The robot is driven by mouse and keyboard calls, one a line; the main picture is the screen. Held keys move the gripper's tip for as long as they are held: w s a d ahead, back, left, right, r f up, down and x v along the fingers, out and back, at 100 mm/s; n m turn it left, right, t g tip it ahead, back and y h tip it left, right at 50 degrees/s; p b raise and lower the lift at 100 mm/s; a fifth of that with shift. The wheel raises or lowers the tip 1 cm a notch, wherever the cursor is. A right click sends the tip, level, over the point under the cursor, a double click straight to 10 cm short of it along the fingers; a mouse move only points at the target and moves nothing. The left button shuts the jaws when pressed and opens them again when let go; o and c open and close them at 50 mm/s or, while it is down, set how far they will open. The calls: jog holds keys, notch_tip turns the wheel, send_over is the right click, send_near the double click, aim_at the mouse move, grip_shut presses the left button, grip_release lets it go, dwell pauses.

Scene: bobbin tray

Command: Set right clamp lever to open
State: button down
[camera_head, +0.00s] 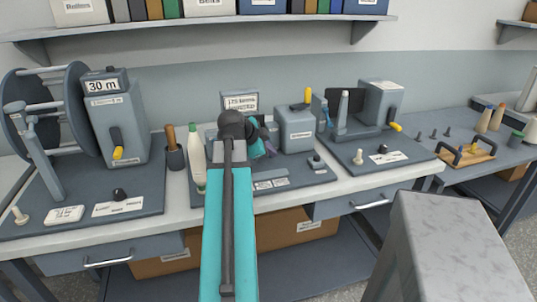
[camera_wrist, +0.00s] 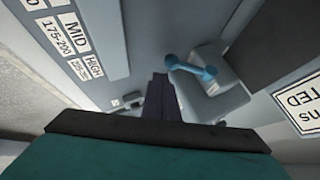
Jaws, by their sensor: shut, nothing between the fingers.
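In the wrist view, a blue lever (camera_wrist: 190,68) with rounded ends sits on a pale grey block (camera_wrist: 205,92). I take it to be the right clamp lever, but cannot confirm its name or setting. My gripper (camera_wrist: 159,82) is shut and empty, its dark fingers just left of and below the lever in the picture. I cannot tell whether they touch it. In the head view, my teal arm reaches over the middle station and hides much of it. A small blue part (camera_head: 323,116) shows right of the middle station's grey box, and I cannot tell whether it is the same lever.
A labelled card (camera_wrist: 75,35) lies left of the lever in the wrist view. In the head view, a white bottle (camera_head: 196,158) stands left of my arm. The grey box (camera_head: 296,132) and the right machine (camera_head: 380,103) stand to the right. A shelf (camera_head: 200,27) hangs above.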

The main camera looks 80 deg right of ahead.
jog(key=shift+d+f+b, duration=0.1)
jog(key=shift+f+b, duration=0.5)
jog(key=shift+f, duration=0.3)
jog(key=shift+s+a+r+p, duration=0.4)
jog(key=shift+s+a+r, duration=0.2)
jog(key=shift+a, duration=0.25)
jog(key=shift+s+a+r+p, duration=0.35)
jog(key=shift+s+a+r, duration=0.15)
jog(key=shift+a+r, duration=0.25)
jog(key=a, duration=0.1)
jog(key=a+r, duration=0.1)
jog(key=a, duration=0.2)
jog(key=shift+w+r+b, duration=0.3)
jog(key=shift+r, duration=0.05)
jog(key=shift+w+a+r+b, duration=0.15)
jog(key=shift+a+b, duration=0.15)
jog(key=shift+b, duration=0.5)
jog(key=shift+w+a+r+b, duration=0.15)
jog(key=shift+a+r+b, duration=0.35)
jog(key=shift+a+b, duration=0.4)
jog(key=shift+w+a+r+b, duration=0.15)
jog(key=shift+a+r+b, duration=0.3)
jog(key=shift+a+b, duration=0.4)
